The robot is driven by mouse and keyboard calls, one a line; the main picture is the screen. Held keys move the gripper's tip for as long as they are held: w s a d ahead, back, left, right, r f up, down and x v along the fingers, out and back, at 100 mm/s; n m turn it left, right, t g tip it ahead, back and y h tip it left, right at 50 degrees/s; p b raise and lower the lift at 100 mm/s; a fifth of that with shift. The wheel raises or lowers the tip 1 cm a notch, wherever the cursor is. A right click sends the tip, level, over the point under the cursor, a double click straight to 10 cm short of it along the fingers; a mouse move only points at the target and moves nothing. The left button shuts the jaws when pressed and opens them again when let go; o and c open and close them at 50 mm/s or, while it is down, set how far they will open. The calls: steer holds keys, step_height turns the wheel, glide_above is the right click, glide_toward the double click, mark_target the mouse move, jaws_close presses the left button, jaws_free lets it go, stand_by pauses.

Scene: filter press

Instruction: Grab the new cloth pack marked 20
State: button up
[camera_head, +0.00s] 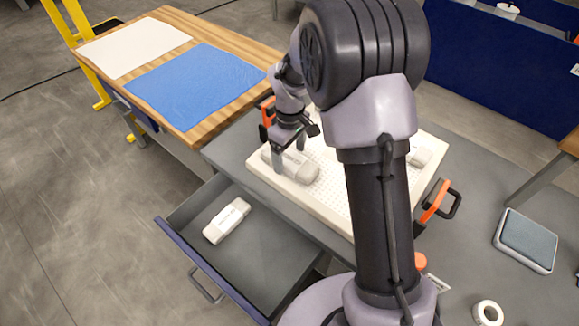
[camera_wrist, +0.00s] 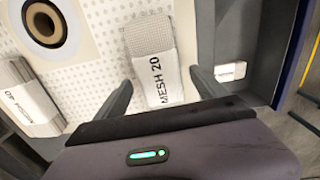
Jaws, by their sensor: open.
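The cloth pack marked MESH 20 (camera_wrist: 153,45) is a grey roll with a white printed band. It lies on the white perforated tray (camera_wrist: 98,75), and it also shows under my gripper in the head view (camera_head: 303,170). My gripper (camera_wrist: 161,78) is open and empty, pointing down at the pack; in the head view it is over the tray's left part (camera_head: 290,158). In the wrist view its fingers show on either side of the pack's banded end, apart from it. I cannot tell how far above the pack the fingertips are.
Another banded pack (camera_wrist: 32,98) lies at the tray's left in the wrist view. A ring-shaped part (camera_wrist: 50,22) is near it. The open drawer (camera_head: 262,252) holds a white pack (camera_head: 226,220). A wooden table (camera_head: 222,95) bears white and blue cloths. Orange-and-black handles (camera_head: 437,202) flank the tray.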

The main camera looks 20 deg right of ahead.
step_height(320, 180, down, 2)
steer(key=shift+w+r, duration=0.1)
steer(key=shift+r, duration=0.05)
